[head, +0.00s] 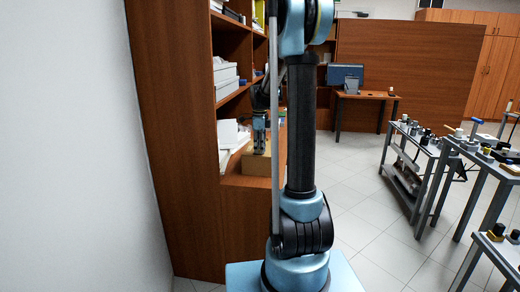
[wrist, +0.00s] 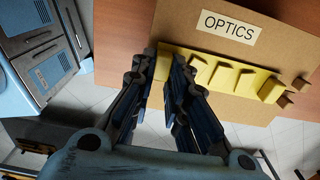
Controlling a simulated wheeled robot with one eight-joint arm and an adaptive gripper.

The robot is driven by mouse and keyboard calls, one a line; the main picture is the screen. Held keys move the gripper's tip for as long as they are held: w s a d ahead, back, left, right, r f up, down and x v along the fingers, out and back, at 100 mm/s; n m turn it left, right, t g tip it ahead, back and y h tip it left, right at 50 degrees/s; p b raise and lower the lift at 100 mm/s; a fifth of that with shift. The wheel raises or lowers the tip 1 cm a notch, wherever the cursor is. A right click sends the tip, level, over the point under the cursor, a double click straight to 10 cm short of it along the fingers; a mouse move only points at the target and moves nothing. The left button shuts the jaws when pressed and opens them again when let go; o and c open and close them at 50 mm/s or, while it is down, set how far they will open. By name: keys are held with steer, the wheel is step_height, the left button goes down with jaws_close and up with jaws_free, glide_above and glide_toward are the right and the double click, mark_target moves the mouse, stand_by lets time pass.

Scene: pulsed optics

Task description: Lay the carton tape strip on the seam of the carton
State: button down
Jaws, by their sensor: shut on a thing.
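The carton (wrist: 185,20) is a flat tan box with a white "OPTICS" label (wrist: 229,27) in the wrist view. In the head view it sits as a tan box (head: 256,165) on a low wooden shelf. A yellow tape strip (wrist: 222,77), with several raised, folded-looking pieces, runs across the carton below the label. My gripper (wrist: 165,62) is shut on the left end of the yellow strip. In the head view my gripper (head: 260,143) is just above the carton. Whether the strip touches the carton, and where the seam runs, I cannot tell.
Small brown blocks (wrist: 300,84) show at the strip's right end. A blue-grey cabinet-like unit (wrist: 45,65) is at the left of the wrist view. A tall wooden bookcase (head: 170,130) flanks the shelf. Grey benches with parts (head: 415,140) stand right, with clear tiled floor between.

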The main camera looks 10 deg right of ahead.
steer(key=shift+f, duration=0.1)
steer(key=c, duration=1.5)
jaws_free()
step_height(320, 180, up, 12)
steer(key=shift+w, duration=0.1)
steer(key=s+d+f+n+t, duration=0.1)
steer(key=s+f+n, duration=0.1)
steer(key=s+n, duration=0.65)
steer(key=s+f+n, duration=0.2)
steer(key=s+n, duration=0.1)
steer(key=s, duration=1)
steer(key=shift+s+d+f+n+t, duration=0.1)
steer(key=shift+s+f+n+t, duration=0.1)
steer(key=shift+s+f+n, duration=1.95)
steer(key=shift+s+d+f+n+t, duration=0.2)
steer(key=shift+s+f+n, duration=1.15)
steer(key=shift+s+f, duration=1.45)
steer(key=shift+s+d+f+n+t, duration=0.1)
steer(key=shift+s+f+n+t, duration=0.1)
steer(key=shift+s+f+n, duration=2.25)
